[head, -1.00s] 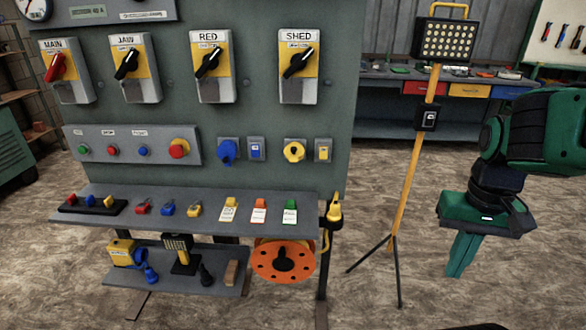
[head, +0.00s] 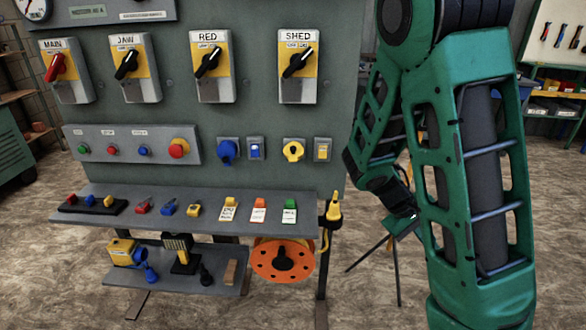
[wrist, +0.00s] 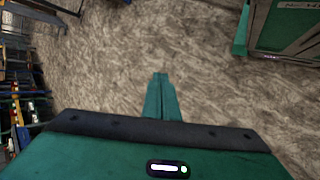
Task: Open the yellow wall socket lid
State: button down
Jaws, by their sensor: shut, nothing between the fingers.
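My gripper is partly hidden in the head view, behind and beside my green arm, right of the panel and apart from the socket. In the wrist view my gripper (wrist: 161,78) has its green fingers together, with nothing between them, above bare floor.
A shelf (head: 75,213) with padlocks and tags juts out below the sockets. An orange cable reel (head: 283,262) hangs under it. A work-light stand is mostly hidden behind my arm. A green cabinet (wrist: 285,28) shows in the wrist view.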

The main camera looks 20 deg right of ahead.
aim_at(293, 150)
jog(key=w+a+n+t+h, duration=0.3)
jog(key=w+n+t+h, duration=0.25)
jog(key=w, duration=0.35)
jog(key=w+a+n+t+h, duration=0.2)
jog(key=w+n+t+h, duration=0.2)
jog(key=w+n, duration=0.4)
jog(key=w+a+n+t+y, duration=0.5)
jog(key=a+n+t, duration=0.35)
jog(key=a, duration=0.35)
jog(key=w+a+n+t+y, duration=0.6)
jog(key=a+n, duration=0.4)
jog(key=a, duration=0.3)
jog(key=w+d+r+t+h, duration=0.1)
jog(key=w+d+r, duration=0.2)
jog(key=w+r, duration=0.4)
jog(key=shift+w+r, duration=0.15)
jog(key=shift+r, duration=0.05)
jog(key=shift+a+r, duration=0.1)
